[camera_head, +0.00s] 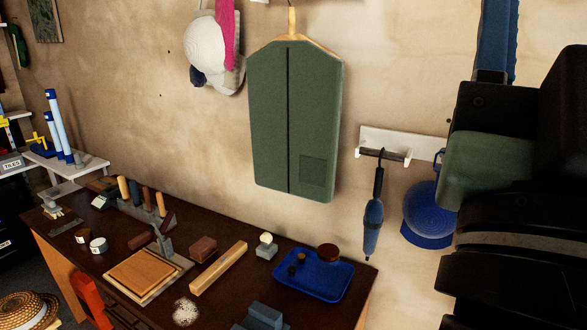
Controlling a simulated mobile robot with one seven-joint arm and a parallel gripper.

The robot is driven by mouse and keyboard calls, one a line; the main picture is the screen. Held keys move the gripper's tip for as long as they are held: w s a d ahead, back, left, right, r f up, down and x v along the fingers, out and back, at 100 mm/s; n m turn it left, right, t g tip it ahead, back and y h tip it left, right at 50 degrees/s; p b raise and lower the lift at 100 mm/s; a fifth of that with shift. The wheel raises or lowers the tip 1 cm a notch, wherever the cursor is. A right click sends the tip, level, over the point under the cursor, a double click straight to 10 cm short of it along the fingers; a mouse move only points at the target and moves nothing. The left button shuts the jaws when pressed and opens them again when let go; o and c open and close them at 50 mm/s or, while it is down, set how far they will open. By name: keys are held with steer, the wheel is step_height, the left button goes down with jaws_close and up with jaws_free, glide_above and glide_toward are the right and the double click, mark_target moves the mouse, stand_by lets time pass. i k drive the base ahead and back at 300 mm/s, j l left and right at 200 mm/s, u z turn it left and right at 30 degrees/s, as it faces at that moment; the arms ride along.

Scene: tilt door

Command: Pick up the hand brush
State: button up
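I cannot pick out a hand brush with certainty. A white, speckled round patch (186,312) lies at the front of the dark workbench (125,232); I cannot tell whether it is bristles or loose material. A blue-grey block-like thing (262,316) lies at the bench's front edge, partly cut off by the picture's bottom. Large dark parts of my arm fill the right side, with a dull green block among them that I cannot identify. My gripper's fingertips do not show.
A blue tray (340,284), a long wooden bar (219,268) and a wooden board (137,274) crowd the bench. A green garment bag (265,125) and a dark blue umbrella (373,215) hang on the wall. A straw hat (25,309) sits lower left.

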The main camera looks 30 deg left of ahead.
mark_target(50, 207)
steer(key=u, duration=1.15)
steer(key=i+j+u, duration=0.65)
steer(key=j+u, duration=0.2)
steer(key=j, duration=0.15)
steer(key=i+j, duration=0.5)
